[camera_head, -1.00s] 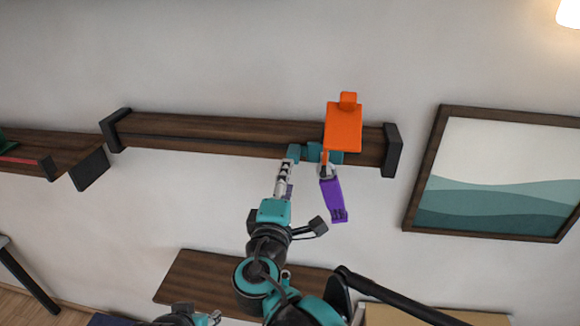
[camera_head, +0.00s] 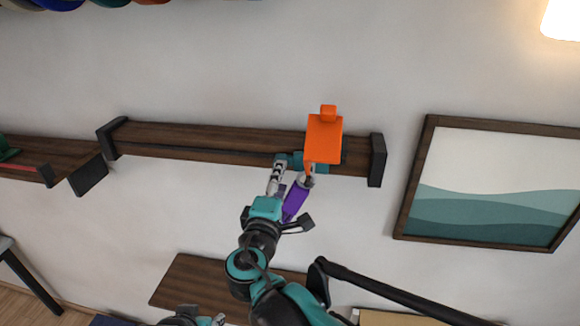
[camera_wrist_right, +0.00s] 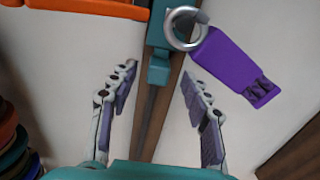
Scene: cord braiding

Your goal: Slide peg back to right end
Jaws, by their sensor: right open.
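A teal peg (camera_head: 294,160) sits on a dark wooden rail (camera_head: 220,138) on the wall, near the rail's right end. A metal ring (camera_wrist_right: 184,28) with a purple tag (camera_head: 296,200) hangs at the peg. An orange plate (camera_head: 323,140) stands just right of the peg and partly hides it. My right gripper (camera_head: 276,177) is just below the peg. In the right wrist view its fingers (camera_wrist_right: 158,74) are spread apart on either side of the peg's near end (camera_wrist_right: 157,70). My left gripper (camera_head: 205,321) shows only partly at the bottom edge.
Black brackets close the rail's left end (camera_head: 111,138) and right end (camera_head: 377,160). A framed picture (camera_head: 490,185) hangs to the right. A lower wooden shelf (camera_head: 195,283) lies below, and another shelf (camera_head: 60,150) is at the left. The rail left of the peg is clear.

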